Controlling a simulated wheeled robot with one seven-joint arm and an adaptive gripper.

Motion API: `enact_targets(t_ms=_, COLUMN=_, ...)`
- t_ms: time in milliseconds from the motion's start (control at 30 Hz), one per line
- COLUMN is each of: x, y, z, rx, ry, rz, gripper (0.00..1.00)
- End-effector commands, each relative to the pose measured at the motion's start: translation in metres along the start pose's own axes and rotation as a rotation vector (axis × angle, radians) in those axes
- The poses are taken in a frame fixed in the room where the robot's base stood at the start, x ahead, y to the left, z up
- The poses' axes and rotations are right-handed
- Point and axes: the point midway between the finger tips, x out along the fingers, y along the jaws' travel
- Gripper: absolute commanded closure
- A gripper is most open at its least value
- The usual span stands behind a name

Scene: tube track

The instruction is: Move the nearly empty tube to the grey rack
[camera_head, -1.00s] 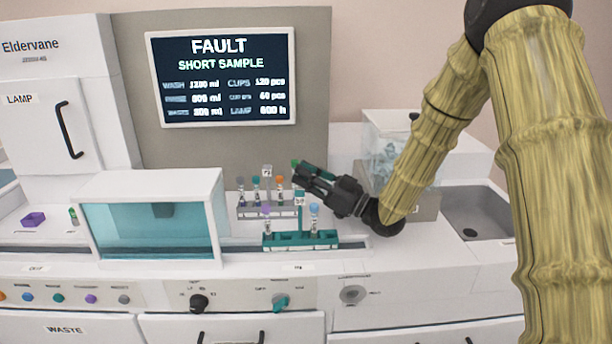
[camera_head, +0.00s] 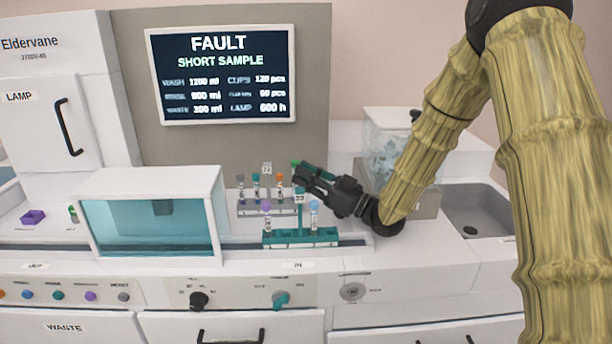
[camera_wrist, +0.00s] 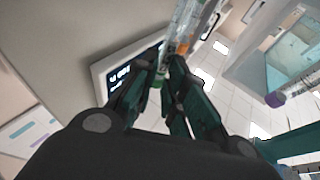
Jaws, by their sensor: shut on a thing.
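My gripper (camera_head: 303,170) is shut on a green-capped tube (camera_head: 295,163), held above and between the two racks. In the wrist view the green cap (camera_wrist: 157,80) shows at my fingertips (camera_wrist: 166,70); how full this tube is cannot be told. The grey rack (camera_head: 246,212) stands behind the teal rack and holds tubes with grey, teal and orange caps. The orange cap (camera_wrist: 182,48) is close to my fingertips in the wrist view.
The teal rack (camera_head: 300,241) in front holds a purple-capped tube (camera_head: 266,207) and a blue-capped tube (camera_head: 314,206). A glass-fronted box (camera_head: 150,225) stands left of the racks. A clear bin (camera_head: 385,145) and a sink (camera_head: 480,212) are at right.

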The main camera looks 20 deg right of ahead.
Motion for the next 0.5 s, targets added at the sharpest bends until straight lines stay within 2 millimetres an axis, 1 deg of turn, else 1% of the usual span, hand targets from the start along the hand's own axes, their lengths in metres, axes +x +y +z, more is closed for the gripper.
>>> enact_targets(t_ms=133, x=-0.0014, y=0.0001, z=0.0041, rx=0.000, ry=0.000, rz=0.000, gripper=0.99)
enact_targets(t_ms=500, x=0.0019, y=0.0001, z=-0.0058, rx=0.000, ry=0.000, rz=0.000, gripper=0.99)
